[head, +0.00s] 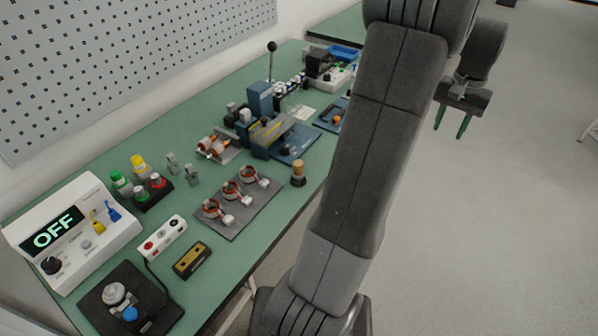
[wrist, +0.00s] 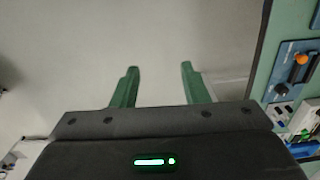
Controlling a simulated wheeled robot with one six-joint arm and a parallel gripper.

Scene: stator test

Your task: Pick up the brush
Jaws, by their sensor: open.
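A short upright piece with a tan top and dark base (head: 298,173) stands near the front edge of the green table in the head view. It may be the brush, but I cannot tell for sure. My gripper (head: 449,132) is off to the right of the table, over the floor, with its green fingers pointing down. In the wrist view my gripper (wrist: 160,68) is open and empty, with only floor between the fingers. The possible brush does not show in the wrist view.
The green table (head: 262,220) holds a dark plate with ring-shaped stators (head: 236,232), a blue press (head: 262,100), a control box reading OFF (head: 85,222) and a white button box (head: 165,237). A perforated panel (head: 130,60) stands behind. The floor right of the table is clear.

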